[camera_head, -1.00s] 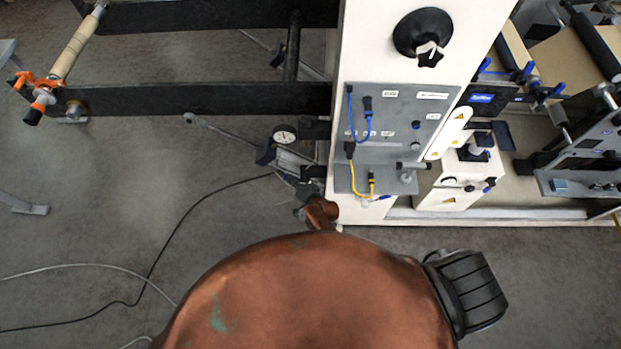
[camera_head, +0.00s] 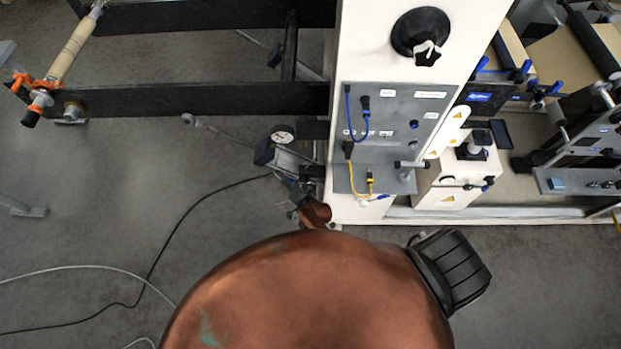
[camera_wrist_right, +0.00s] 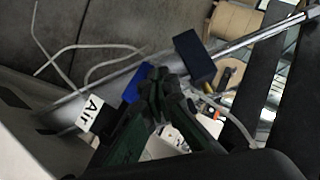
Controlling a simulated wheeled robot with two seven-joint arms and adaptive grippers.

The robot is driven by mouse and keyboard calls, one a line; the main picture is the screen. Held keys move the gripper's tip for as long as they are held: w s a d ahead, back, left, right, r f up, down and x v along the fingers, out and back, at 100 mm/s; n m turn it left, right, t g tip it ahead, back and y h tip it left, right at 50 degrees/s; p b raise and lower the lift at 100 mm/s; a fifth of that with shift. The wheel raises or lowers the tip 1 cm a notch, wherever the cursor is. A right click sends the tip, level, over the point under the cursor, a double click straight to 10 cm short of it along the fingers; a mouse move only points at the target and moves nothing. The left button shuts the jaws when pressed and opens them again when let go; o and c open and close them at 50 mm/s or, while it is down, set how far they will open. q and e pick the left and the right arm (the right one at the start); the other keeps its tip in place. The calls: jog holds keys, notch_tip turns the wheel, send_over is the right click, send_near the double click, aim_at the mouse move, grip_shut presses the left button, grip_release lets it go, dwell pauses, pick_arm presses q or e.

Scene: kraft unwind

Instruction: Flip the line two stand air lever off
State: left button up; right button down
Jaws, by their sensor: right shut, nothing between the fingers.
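In the right wrist view a white tag reading "Air" (camera_wrist_right: 90,114) sits left of my right gripper (camera_wrist_right: 158,82). The gripper's dark green fingers are shut with nothing between them. A blue piece (camera_wrist_right: 137,83), which looks like the air lever, is just left of the fingertips; I cannot tell whether they touch. A dark blue block (camera_wrist_right: 195,57) is to the upper right. In the head view, a round gauge (camera_head: 283,135) and a dark block (camera_head: 264,152) sit left of the white column. My copper arm hides much of the area below. My left gripper is not in view.
The white machine column (camera_head: 390,50) carries a grey panel (camera_head: 420,120) with blue and yellow cables and a black knob (camera_head: 421,35). Black rails (camera_head: 200,98) run left. A black cable (camera_head: 170,245) lies on open floor. A metal bar (camera_wrist_right: 262,35) crosses the wrist view.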

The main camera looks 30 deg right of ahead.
jog(key=shift+s, duration=0.1)
dwell(0.3)
jog(key=v, duration=1.1)
jog(key=shift+s+r, duration=0.25)
jog(key=shift+s, duration=0.1)
jog(key=shift+d, duration=0.1)
jog(key=s+d+f+n+g, duration=0.2)
jog(key=s+f+n+g, duration=0.1)
jog(key=s+f, duration=0.7)
jog(key=s+d+f+n+g, duration=0.25)
jog(key=s+f, duration=0.55)
jog(key=f, duration=0.5)
jog(key=s+d+f+n+g, duration=0.2)
jog(key=s+d+f, duration=0.1)
jog(key=s, duration=0.6)
jog(key=s+d+f+n+g+h, duration=0.1)
jog(key=s+d+f+n+g, duration=0.1)
jog(key=s, duration=0.7)
jog(key=s+d+f+n+g+h, duration=0.1)
jog(key=s+d+f, duration=0.3)
jog(key=s, duration=0.5)
notch_tip(320, 180, down, 3)
jog(key=shift+s+d+r+n+g+b, duration=0.25)
jog(key=shift+s+n+g+b, duration=0.15)
jog(key=shift+n+g, duration=0.15)
jog(key=shift+w+a, duration=0.1)
